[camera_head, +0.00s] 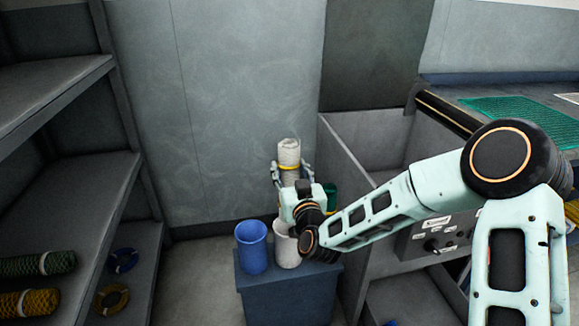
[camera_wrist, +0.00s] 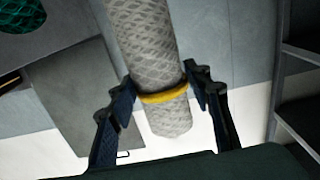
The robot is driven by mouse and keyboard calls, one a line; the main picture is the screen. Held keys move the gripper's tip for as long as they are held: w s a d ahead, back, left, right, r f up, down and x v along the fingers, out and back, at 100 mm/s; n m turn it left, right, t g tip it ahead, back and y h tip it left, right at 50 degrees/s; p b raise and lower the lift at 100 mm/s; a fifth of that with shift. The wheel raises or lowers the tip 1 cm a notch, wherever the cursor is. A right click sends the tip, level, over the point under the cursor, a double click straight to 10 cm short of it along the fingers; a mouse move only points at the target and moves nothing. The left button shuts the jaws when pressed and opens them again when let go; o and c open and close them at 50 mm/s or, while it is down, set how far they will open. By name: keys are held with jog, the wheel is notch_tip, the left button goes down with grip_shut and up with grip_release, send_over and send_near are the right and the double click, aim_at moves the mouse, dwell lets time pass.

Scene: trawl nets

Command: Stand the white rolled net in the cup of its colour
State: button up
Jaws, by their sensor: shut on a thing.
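The white rolled net (camera_head: 289,152), with a yellow band, stands roughly upright in my gripper (camera_head: 292,172). In the wrist view the net (camera_wrist: 145,45) is between the two fingers of my gripper (camera_wrist: 165,92), which are shut on it near the band. Its lower end is hidden behind my gripper in the head view. The white cup (camera_head: 287,248) stands below my gripper, partly covered by my wrist. The blue cup (camera_head: 252,248) is left of it. A green cup (camera_head: 331,196) shows partly behind my gripper, to the right.
The cups stand on a dark blue stand (camera_head: 285,300). Shelves (camera_head: 60,215) at left hold rolled nets (camera_head: 38,264) and rings of twine (camera_head: 112,297). A grey open bin (camera_head: 372,140) and a bench with green netting (camera_head: 520,115) are at right. A wall is behind.

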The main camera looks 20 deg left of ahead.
jog(key=shift+f+b, duration=3.35)
jog(key=shift+f, duration=2.3)
jog(key=o, duration=1.7)
jog(key=shift+f, duration=0.2)
jog(key=v, duration=1.2)
jog(key=shift+r, duration=0.1)
